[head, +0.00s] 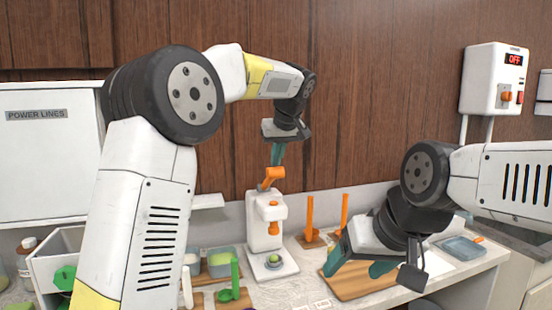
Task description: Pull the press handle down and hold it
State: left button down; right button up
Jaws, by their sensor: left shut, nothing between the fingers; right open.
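The press (256,222) is a white stand on the counter with an orange handle (271,175) raised at its top. An orange plunger part (273,229) sits at its front, above a small green item (273,261) on its base. My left gripper (277,162) points down just above the handle, its teal fingers shut with nothing between them. The fingertips overlap the handle's upper end in the picture; I cannot tell whether they touch it. My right gripper (357,266) is open and empty, low over a wooden board (352,290) right of the press.
Two upright orange handles (309,216) stand right of the press. A green-handled tool (235,282) and bins (222,262) are at its left. A blue tray (461,248) lies at the far right. A wall box reading OFF (487,80) hangs upper right.

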pick_arm(q)
jog(key=shift+s, duration=0.1)
jog(key=s+d+f+t+y, duration=0.1)
jog(key=s+f+t, duration=0.2)
jog(key=f, duration=0.7)
jog(key=shift+s+d+f+t, duration=0.3)
jog(key=shift+s+t, duration=0.1)
jog(key=shift+s, duration=0.65)
jog(key=shift+r, duration=0.2)
dwell(0.7)
jog(key=shift+r, duration=0.8)
